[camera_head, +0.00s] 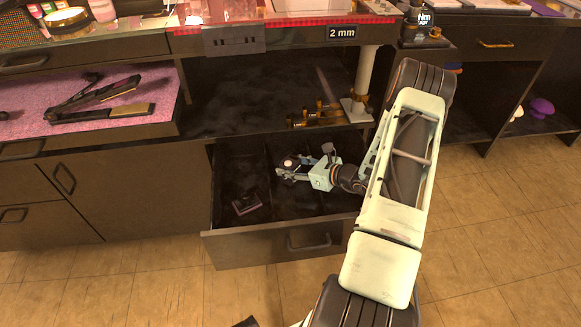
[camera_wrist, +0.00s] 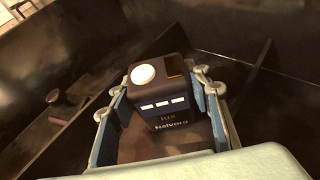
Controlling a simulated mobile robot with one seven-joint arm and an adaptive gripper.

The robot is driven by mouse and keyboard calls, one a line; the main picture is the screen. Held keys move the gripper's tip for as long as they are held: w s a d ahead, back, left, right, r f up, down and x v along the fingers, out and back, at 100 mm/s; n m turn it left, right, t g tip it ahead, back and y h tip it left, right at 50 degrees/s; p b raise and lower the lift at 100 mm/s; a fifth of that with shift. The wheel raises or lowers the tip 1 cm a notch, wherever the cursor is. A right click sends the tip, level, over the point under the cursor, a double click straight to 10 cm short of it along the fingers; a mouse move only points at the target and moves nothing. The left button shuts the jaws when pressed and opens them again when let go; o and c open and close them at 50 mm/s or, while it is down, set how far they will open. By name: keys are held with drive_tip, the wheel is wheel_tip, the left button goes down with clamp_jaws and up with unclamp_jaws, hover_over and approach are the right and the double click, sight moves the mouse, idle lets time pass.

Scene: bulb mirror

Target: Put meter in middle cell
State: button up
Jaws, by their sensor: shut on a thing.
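The meter (camera_wrist: 165,98) is a small dark box with a white dome, marked "lux", in the wrist view. My gripper (camera_wrist: 160,103) is shut on it, with a blue-padded finger on each side. In the head view, my gripper (camera_head: 287,170) reaches from the right into the open drawer (camera_head: 255,247), and the meter's white dome (camera_head: 288,162) shows between the fingers. The gripper appears to be over or in the middle cell (camera_head: 290,203). The meter's underside is hidden, so I cannot tell whether it touches the drawer floor.
A small dark item (camera_head: 246,204) lies in the left cell. A thin divider (camera_wrist: 250,75) stands right of the meter. Several amber-and-black pieces (camera_head: 315,115) stand on the shelf behind the drawer, near a pale post (camera_head: 366,82). Hair irons (camera_head: 100,105) lie on the left pink tray.

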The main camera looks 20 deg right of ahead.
drive_tip(key=shift+f, duration=0.2)
drive_tip(key=o, duration=1.3)
drive_tip(key=shift+r, duration=0.15)
drive_tip(key=shift+r, duration=0.25)
drive_tip(key=p+v, duration=0.3)
drive_tip(key=v, duration=0.9)
drive_tip(key=shift+f, duration=0.2)
